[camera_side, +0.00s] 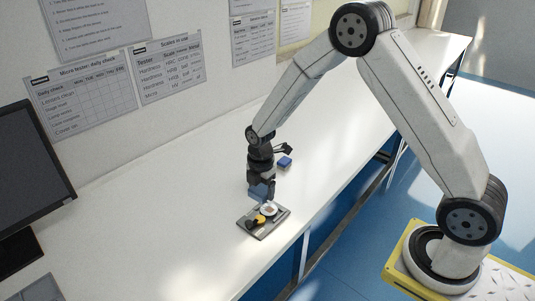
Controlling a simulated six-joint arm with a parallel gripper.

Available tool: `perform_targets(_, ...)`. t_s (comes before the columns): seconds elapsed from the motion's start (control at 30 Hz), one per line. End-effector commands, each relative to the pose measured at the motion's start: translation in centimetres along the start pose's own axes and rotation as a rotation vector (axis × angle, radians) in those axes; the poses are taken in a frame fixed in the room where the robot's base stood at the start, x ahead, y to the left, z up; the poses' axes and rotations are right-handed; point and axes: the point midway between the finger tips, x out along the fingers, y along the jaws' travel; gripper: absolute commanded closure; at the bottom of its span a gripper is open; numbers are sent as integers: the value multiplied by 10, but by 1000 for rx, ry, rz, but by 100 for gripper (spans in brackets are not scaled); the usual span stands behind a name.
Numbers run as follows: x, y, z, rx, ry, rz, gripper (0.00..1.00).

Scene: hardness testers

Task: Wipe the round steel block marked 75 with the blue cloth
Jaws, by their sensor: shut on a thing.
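My gripper (261,184) points down over the bench, shut on the blue cloth (258,192). The cloth hangs just above the far side of a small dark tray (264,234). A round pale block (268,209) lies on the tray, just right of and below the cloth in the picture. Its marking is too small to read, so I cannot tell if it is the one marked 75. I cannot tell whether the cloth touches anything.
A yellow round thing (260,219) and a dark thing (251,224) share the tray. A small blue block-like thing (285,162) stands on the bench behind my gripper. A monitor (30,165) is at the left. The white bench (170,230) is clear around the tray.

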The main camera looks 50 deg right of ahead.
Motion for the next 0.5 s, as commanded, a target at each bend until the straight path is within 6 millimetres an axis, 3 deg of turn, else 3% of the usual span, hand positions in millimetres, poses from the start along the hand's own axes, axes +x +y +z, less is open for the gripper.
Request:
perform_targets(0.17,12,1,16,2,0,1,66)
perform_targets(0.5,21,1,17,0,0,-1,66)
